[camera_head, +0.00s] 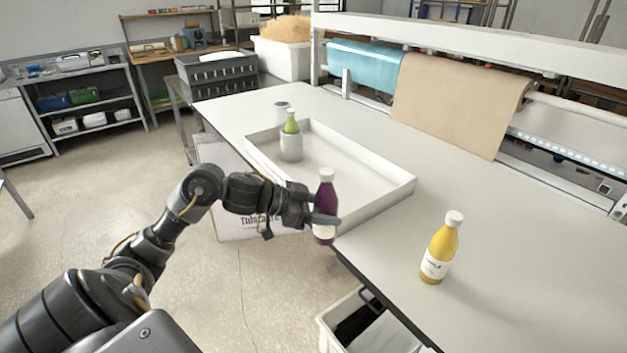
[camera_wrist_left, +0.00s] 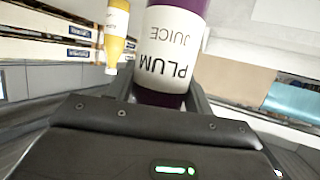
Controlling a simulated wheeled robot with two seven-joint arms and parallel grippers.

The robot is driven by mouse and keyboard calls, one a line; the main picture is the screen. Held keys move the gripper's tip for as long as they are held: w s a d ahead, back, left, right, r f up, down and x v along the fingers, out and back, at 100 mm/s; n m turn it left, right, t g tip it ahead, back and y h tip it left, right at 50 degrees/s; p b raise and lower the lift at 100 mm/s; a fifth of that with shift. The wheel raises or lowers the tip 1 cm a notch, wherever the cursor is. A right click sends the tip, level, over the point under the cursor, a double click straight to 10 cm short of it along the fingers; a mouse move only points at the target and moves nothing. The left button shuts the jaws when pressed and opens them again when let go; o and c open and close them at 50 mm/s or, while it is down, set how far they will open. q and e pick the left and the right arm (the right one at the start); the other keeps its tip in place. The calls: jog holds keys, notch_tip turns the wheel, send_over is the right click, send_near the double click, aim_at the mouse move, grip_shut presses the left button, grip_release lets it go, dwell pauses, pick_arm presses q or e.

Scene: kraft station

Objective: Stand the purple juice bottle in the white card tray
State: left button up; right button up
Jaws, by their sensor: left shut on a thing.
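The purple juice bottle (camera_head: 325,206) has a white cap and a white label. My left gripper (camera_head: 318,217) is shut on it and holds it upright near the front edge of the table. In the left wrist view the bottle (camera_wrist_left: 168,55) shows close up with its label reading PLUM JUICE. The white card tray (camera_head: 378,192) lies on the table just behind the bottle. A green juice bottle (camera_head: 291,124) stands in the tray's far left part, with a white label. My right gripper is not in view.
A yellow juice bottle (camera_head: 440,247) stands on the table to the right, and also shows in the left wrist view (camera_wrist_left: 115,38). A white bin (camera_head: 366,322) is below the table's front edge. The tray's middle and right are clear.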

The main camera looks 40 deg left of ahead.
pick_arm(q)
jog(key=s+d+f+m+g+h, duration=0.1)
jog(key=s+d+f, duration=0.3)
jog(key=d, duration=0.6)
jog(key=shift+s+d+f+m+g+h, duration=0.2)
jog(key=shift+s+m+g+h, duration=0.35)
jog(key=shift+s, duration=0.55)
jog(key=shift+f+b, duration=0.3)
